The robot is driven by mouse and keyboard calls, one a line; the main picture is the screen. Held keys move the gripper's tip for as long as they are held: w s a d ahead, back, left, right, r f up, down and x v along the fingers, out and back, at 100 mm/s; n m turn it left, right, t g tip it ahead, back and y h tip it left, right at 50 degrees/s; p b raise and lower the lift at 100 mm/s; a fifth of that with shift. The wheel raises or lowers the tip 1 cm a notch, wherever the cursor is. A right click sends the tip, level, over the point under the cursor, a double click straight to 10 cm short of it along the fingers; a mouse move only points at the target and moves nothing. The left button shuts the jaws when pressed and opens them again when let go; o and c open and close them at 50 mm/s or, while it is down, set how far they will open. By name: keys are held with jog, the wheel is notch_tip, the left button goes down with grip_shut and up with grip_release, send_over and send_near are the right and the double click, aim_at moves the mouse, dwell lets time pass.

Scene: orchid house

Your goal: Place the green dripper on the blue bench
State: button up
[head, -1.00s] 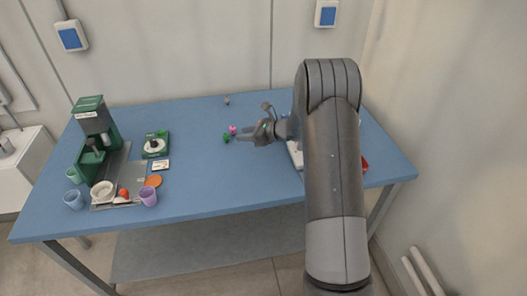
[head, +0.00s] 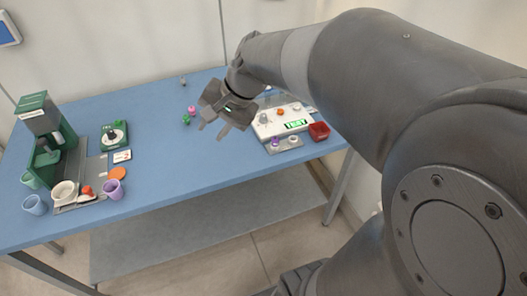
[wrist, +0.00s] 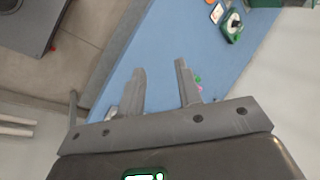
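The blue bench (head: 160,170) fills the middle of the head view and also shows in the wrist view (wrist: 165,45). A small green item (head: 186,119), which looks like the green dripper, lies on the bench just below a small pink item (head: 191,109). It is too small to make out its exact shape. My gripper (head: 212,130) is open, with its fingers apart and nothing seen between them, above the bench to the right of the green item. The wrist view shows both fingers (wrist: 160,67) spread, with bench between them. The green item (wrist: 199,88) is partly hidden beside the right finger there.
A green machine (head: 48,135) with a white bowl (head: 64,191) and cups stands at the left. A green-based round dial (head: 114,134) is near it. A white device (head: 285,118) and a red container (head: 319,131) are at the right. The bench's middle front is clear.

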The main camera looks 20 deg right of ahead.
jog(key=s+d+n+t+h, duration=0.1)
jog(key=s+d+n+h, duration=0.1)
jog(key=s, duration=0.5)
jog(key=s+d+r+n+t+h, duration=0.1)
jog(key=s+d+n+h, duration=0.2)
jog(key=s+d+n, duration=0.1)
jog(key=shift+s+d+r+n, duration=0.35)
jog(key=shift+s+n, duration=0.15)
jog(key=shift+s, duration=0.9)
